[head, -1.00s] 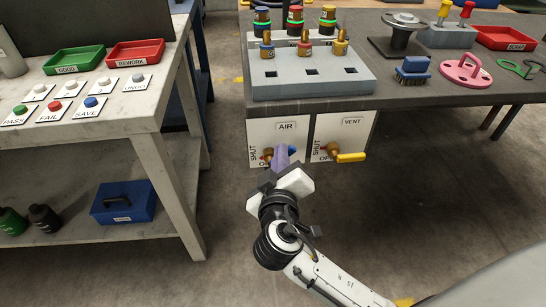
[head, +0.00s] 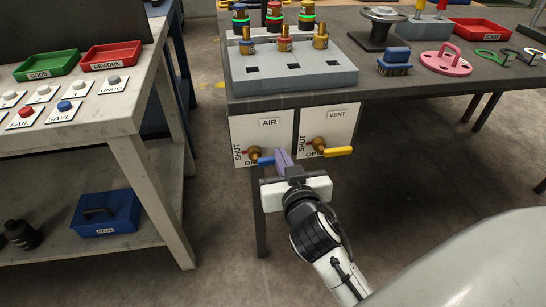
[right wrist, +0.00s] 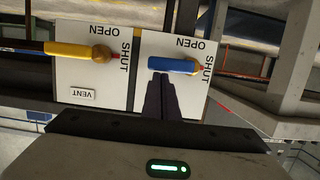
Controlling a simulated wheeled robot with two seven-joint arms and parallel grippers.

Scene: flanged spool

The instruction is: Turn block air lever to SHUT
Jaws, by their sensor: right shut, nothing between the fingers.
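The AIR panel (head: 270,124) hangs under the front edge of the grey table. Its blue lever (head: 265,161) lies about level, pointing right from a brass valve stem (head: 253,153). SHUT is printed left of the stem and OPEN below it, partly hidden. The blue lever (right wrist: 172,66) and AIR panel (right wrist: 150,100) also show in the right wrist view, upside down. My right gripper (head: 282,158) is shut and empty, its fingertips close to the lever's free end. I cannot tell whether they touch. The fingers (right wrist: 160,80) also show in the wrist view. My left gripper is out of view.
The VENT panel (head: 342,122) with a yellow lever (head: 338,151) is close on the right. A grey block (head: 290,78) with fittings stands on the table above. A white workbench (head: 130,120) stands at left, with open floor between.

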